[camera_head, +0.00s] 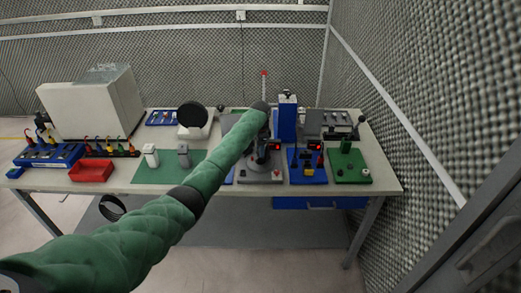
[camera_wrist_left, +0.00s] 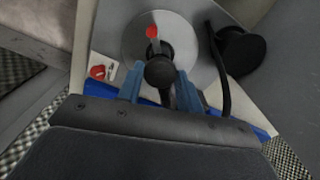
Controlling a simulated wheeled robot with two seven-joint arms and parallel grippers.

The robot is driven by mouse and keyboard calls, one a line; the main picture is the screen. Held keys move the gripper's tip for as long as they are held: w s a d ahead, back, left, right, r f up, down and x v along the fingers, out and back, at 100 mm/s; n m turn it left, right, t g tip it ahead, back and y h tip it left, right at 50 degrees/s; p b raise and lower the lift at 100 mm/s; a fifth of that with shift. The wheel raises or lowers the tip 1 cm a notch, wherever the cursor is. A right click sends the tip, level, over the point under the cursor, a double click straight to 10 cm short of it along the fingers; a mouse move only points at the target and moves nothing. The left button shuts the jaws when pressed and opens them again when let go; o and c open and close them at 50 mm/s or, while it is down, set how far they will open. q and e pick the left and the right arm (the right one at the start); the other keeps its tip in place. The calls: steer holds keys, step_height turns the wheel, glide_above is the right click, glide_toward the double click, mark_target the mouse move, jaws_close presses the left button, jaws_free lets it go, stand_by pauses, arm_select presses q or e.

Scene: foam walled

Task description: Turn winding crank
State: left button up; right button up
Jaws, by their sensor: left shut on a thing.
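The winding crank shows in the left wrist view as a black round knob (camera_wrist_left: 160,72) in front of a grey metal disc (camera_wrist_left: 150,40). A red mark (camera_wrist_left: 152,32) sits on the disc just above the knob. My left gripper (camera_wrist_left: 160,90) has its two blue fingers on either side of the knob, shut on it. In the head view my left gripper (camera_head: 262,157) is over a grey station (camera_head: 262,177) on the bench, and the arm and hand hide most of the crank there. My right gripper is not in view.
The bench (camera_head: 120,185) carries a green board (camera_head: 348,168) and a blue board (camera_head: 307,170) right of the grey station. A red tray (camera_head: 91,172) and a white cabinet (camera_head: 95,105) are at the left. A foam wall (camera_head: 420,90) stands close at the right.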

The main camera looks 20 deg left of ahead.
arm_select(q)
steer(key=shift+a+r+m+b, duration=0.15)
steer(key=shift+m+b, duration=0.25)
steer(key=shift+m, duration=1.1)
steer(key=shift+m+b, duration=0.4)
steer(key=shift+m, duration=0.8)
steer(key=shift+m+b, duration=0.55)
steer(key=shift+m, duration=1.15)
steer(key=shift+m+b, duration=0.8)
steer(key=shift+m, duration=0.6)
steer(key=shift+m+b, duration=0.35)
steer(key=shift+m, duration=0.35)
steer(key=shift+m+b, duration=0.6)
steer(key=shift+m, duration=0.6)
steer(key=shift+m+b, duration=0.6)
steer(key=shift+m, duration=0.6)
steer(key=shift+m+b, duration=0.3)
steer(key=shift+m, duration=0.5)
steer(key=o, duration=1)
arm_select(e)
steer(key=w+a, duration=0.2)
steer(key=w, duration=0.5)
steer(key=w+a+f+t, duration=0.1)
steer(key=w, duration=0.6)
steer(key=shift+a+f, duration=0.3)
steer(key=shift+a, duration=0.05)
